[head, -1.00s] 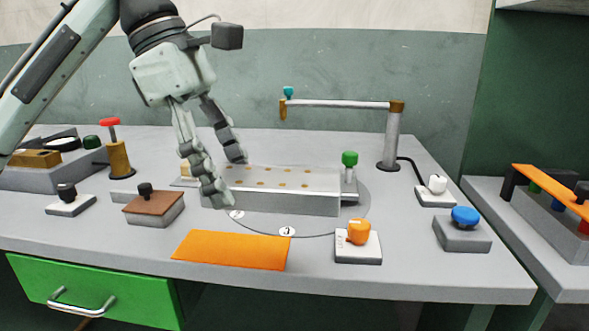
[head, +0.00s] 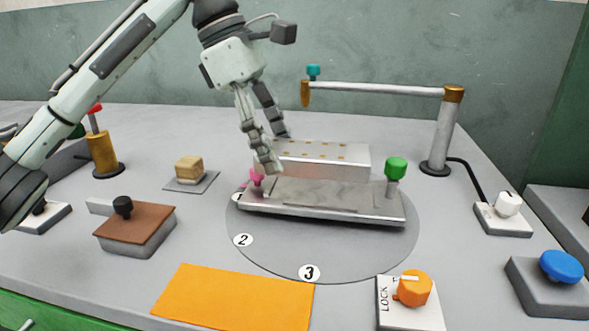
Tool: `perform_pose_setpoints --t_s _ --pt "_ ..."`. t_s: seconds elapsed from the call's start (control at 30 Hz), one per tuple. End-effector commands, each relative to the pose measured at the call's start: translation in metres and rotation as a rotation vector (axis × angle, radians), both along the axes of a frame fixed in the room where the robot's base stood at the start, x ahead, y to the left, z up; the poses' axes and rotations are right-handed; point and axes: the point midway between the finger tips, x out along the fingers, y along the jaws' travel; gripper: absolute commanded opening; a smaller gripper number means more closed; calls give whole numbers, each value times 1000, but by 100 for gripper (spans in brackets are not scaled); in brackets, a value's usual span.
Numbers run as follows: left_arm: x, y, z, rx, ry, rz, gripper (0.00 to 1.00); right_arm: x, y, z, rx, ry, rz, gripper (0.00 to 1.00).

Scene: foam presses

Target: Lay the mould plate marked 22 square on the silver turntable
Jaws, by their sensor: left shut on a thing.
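The mould plate (head: 322,160) is a silver block with rows of gold dots on its top. No number 22 can be read on it. My left gripper (head: 275,154) is shut on its left end. The plate is over the rear part of the silver turntable (head: 265,245), a flat disc with tags 2 and 3 at its front edge. A flat metal bed (head: 325,198) lies on the disc in front of the plate, with a pink knob (head: 257,176) and a green knob (head: 396,168) at its ends. I cannot tell whether the plate touches the bed. My right gripper is not in view.
A post with a swing arm (head: 440,130) stands behind right. An orange lock knob (head: 413,288) sits at the front right, an orange sheet (head: 235,298) at the front. A brown-topped block (head: 135,225) and a small wooden block (head: 189,168) are left.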

Motion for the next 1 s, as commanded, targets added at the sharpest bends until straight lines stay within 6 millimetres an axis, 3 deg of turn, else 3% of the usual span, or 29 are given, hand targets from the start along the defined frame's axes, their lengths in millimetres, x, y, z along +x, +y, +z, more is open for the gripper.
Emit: perform_pose_setpoints --t_s 0.1,0.3,0.47,0.73,1.0 --pt "22 -12 -12 -3 1 1 8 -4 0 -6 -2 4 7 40" --pt "43 -22 -27 -3 -2 0 8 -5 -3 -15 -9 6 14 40" --pt "46 -23 -34 -2 -2 -1 8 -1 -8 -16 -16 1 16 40" --pt "46 -22 -67 -3 -3 0 8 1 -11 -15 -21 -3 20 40" --pt "46 -23 -69 -4 -3 1 8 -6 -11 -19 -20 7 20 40"
